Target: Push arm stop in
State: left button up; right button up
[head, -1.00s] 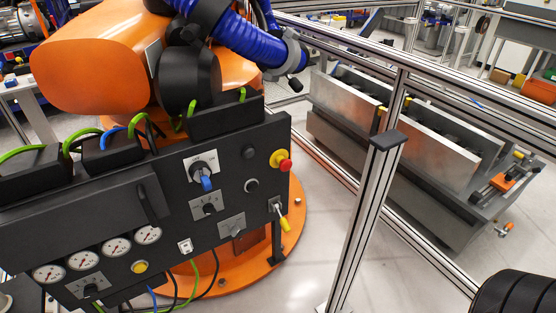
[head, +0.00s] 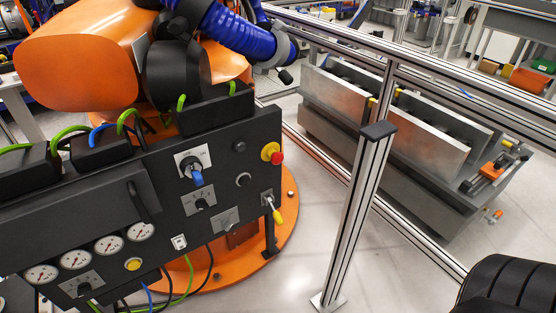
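A red push button (head: 277,157) on a yellow round base sits at the right edge of a dark control panel (head: 160,235). It looks like the arm stop. The red cap stands out from its yellow base; I cannot tell from this view whether it is pushed in or out. Nothing touches it.
The panel also carries a blue-handled rotary switch (head: 196,173), a yellow-tipped lever (head: 277,214), a yellow button (head: 133,264) and several gauges. An orange robot arm (head: 75,60) stands behind. A metal fence post (head: 360,210) rises right of the panel, with floor between.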

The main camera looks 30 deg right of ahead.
aim_at(277, 158)
jog(key=i+z, duration=0.1)
jog(key=i, duration=0.35)
jog(key=i+l, duration=0.35)
